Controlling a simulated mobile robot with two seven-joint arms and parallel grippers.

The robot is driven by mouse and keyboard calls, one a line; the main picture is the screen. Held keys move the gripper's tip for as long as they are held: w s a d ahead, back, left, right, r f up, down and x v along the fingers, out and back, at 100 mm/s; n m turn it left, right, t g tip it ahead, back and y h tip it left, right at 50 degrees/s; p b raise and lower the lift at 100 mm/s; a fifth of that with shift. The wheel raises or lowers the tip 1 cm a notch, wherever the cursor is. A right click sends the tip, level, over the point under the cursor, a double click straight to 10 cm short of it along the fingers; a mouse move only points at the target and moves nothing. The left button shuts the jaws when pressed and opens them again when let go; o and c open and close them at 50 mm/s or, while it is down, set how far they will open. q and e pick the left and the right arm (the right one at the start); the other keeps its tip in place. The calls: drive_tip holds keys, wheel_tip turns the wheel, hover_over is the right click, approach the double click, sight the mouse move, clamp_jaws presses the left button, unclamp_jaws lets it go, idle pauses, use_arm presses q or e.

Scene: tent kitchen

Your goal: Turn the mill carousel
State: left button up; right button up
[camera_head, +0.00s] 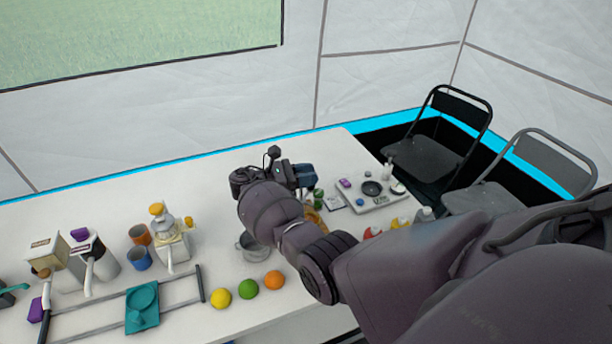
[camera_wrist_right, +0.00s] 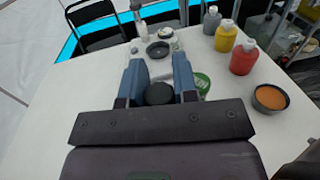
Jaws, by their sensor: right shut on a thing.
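My right gripper (camera_head: 305,175) is over the far right part of the white table, reached across by my right arm. In the right wrist view its two blue fingers (camera_wrist_right: 159,76) stand on both sides of a dark round-topped piece (camera_wrist_right: 160,94) and are shut on it. This looks like a part of the mill carousel, but the fingers and my arm hide most of it. A green round top (camera_wrist_right: 202,83) shows just right of the fingers, and green pieces (camera_head: 318,196) show beside the gripper in the head view. My left gripper is not in view.
A tray (camera_head: 382,203) with a small dark pan (camera_head: 372,188) lies right of the gripper. Red and yellow bottles (camera_wrist_right: 243,57) and an orange bowl (camera_wrist_right: 270,99) stand to the right. A metal pot (camera_head: 253,247) and fruit (camera_head: 248,289) are nearer the front.

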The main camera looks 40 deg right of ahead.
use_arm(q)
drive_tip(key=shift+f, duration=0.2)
use_arm(e)
drive_tip(key=shift+f+m+g, duration=0.1)
drive_tip(key=shift+m+g, duration=0.2)
drive_tip(key=shift+g, duration=0.2)
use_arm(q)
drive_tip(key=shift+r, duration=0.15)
use_arm(e)
drive_tip(key=shift+s+y, duration=0.1)
drive_tip(key=shift+y, duration=0.2)
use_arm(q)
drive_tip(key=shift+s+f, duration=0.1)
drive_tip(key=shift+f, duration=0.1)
use_arm(e)
drive_tip(key=o, duration=0.9)
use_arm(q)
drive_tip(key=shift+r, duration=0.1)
